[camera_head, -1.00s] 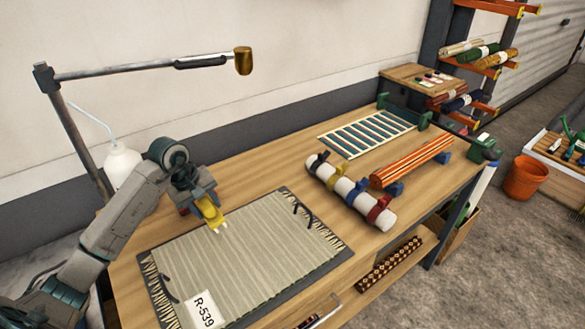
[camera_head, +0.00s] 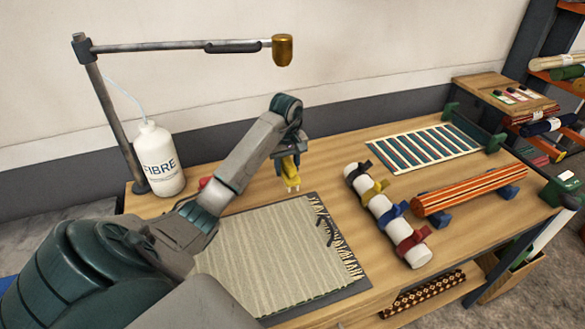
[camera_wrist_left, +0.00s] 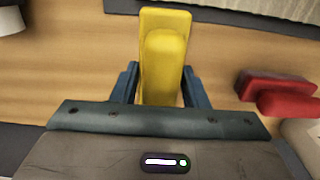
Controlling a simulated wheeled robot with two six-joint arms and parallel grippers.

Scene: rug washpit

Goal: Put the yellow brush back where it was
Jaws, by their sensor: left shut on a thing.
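The yellow brush (camera_head: 290,172) is in my left gripper (camera_head: 288,160), above the table just beyond the far edge of the rug. In the left wrist view the brush (camera_wrist_left: 164,58) sits between the two blue-grey fingers of the left gripper (camera_wrist_left: 160,85), which are shut on it. Bare wood shows under and around the brush there. Whether it touches the table I cannot tell. My right gripper is not in view.
A striped rug (camera_head: 275,255) lies on a dark mat at the front. A white bottle (camera_head: 158,160) stands by the lamp post. Red blocks (camera_wrist_left: 278,95) lie beside the brush. A white roll (camera_head: 385,213) with coloured straps and an orange striped roll (camera_head: 470,190) lie to the right.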

